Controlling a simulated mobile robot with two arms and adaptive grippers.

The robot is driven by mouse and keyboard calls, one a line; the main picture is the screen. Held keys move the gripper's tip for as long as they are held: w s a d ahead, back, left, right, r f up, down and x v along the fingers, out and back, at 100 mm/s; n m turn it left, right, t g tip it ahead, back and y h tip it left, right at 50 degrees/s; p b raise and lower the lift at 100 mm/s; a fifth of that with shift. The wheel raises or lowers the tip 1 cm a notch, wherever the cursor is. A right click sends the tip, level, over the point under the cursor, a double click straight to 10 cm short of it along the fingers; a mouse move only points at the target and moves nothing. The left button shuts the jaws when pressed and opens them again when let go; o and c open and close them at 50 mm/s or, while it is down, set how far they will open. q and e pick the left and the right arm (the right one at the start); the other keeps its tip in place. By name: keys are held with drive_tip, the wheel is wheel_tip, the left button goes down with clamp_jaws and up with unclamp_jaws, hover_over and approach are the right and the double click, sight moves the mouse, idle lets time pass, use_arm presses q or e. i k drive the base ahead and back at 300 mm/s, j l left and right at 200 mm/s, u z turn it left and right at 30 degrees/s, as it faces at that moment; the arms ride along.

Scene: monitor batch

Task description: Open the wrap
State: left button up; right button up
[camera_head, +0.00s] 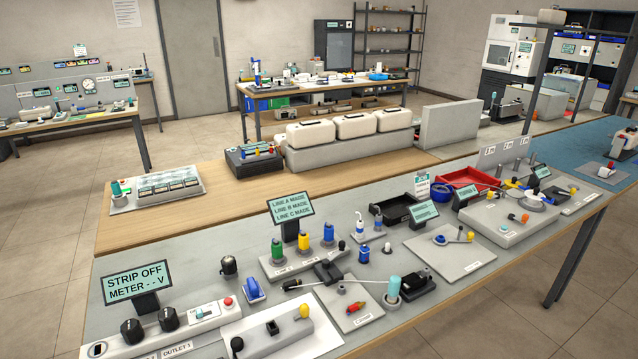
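Neither of my grippers is in view. I cannot make out for certain which thing is the wrap. A red-tipped part (355,307) lies on the plate. A black block (418,284) sits right of the cylinder. A sign (136,282) at the front left reads "STRIP OFF METER - - V".
A sign (291,207) reads lines A, B and C made, behind green, yellow and blue posts (303,241). A red tray (468,180) and black tray (396,208) stand farther back. A switch panel (168,331) fills the front left. The wooden strip (225,215) behind has clear room.

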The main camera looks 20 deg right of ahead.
sight(413, 279)
drive_tip(key=l+z, duration=0.1)
drive_tip(key=z, duration=1.25)
